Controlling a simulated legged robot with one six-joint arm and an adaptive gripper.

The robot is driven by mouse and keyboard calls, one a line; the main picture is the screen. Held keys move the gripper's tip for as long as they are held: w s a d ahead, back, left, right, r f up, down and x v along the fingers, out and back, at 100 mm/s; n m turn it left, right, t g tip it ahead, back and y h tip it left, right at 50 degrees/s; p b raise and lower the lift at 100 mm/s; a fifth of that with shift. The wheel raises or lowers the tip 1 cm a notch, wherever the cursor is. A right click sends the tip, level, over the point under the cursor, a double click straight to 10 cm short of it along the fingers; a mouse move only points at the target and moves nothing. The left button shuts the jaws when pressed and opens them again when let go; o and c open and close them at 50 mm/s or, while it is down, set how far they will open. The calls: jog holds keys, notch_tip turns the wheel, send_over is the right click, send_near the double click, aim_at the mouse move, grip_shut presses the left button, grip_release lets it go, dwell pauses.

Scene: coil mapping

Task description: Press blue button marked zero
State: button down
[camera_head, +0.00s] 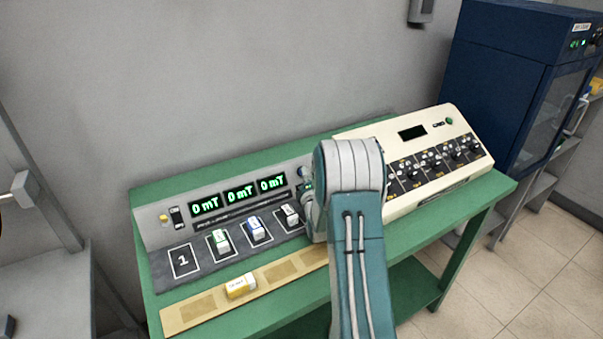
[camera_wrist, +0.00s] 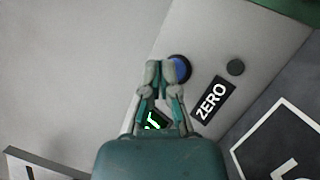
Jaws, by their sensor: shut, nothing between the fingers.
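The blue button (camera_wrist: 181,67) sits in a dark round ring on the grey panel in the wrist view, beside a black label reading ZERO (camera_wrist: 212,101). My gripper (camera_wrist: 160,66) is shut and empty. Its fingertips are just left of the button in that view and overlap the ring's left edge. Whether they touch it cannot be told. In the head view my arm stands in front of the right end of the grey console (camera_head: 155,231), and my fingertips are mostly hidden there.
Three green displays (camera_head: 239,194) read 0 mT. Small labelled blocks stand on numbered squares, and a yellow-white block (camera_head: 240,287) lies on the tan strip (camera_head: 190,314). A cream instrument (camera_head: 450,122) with several knobs stands right of my arm on the green table (camera_head: 478,205).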

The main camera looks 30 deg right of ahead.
dwell(0.6)
jog(key=shift+w+f, duration=0.2)
jog(key=shift+w, duration=0.1)
dwell(0.3)
jog(key=shift+r, duration=0.1)
jog(key=shift+s+r, duration=0.2)
jog(key=shift+s, duration=0.15)
jog(key=s+r, duration=0.3)
jog(key=s, duration=0.2)
dwell(0.5)
jog(key=shift+a+r, duration=0.1)
jog(key=shift+r, duration=0.05)
dwell(0.5)
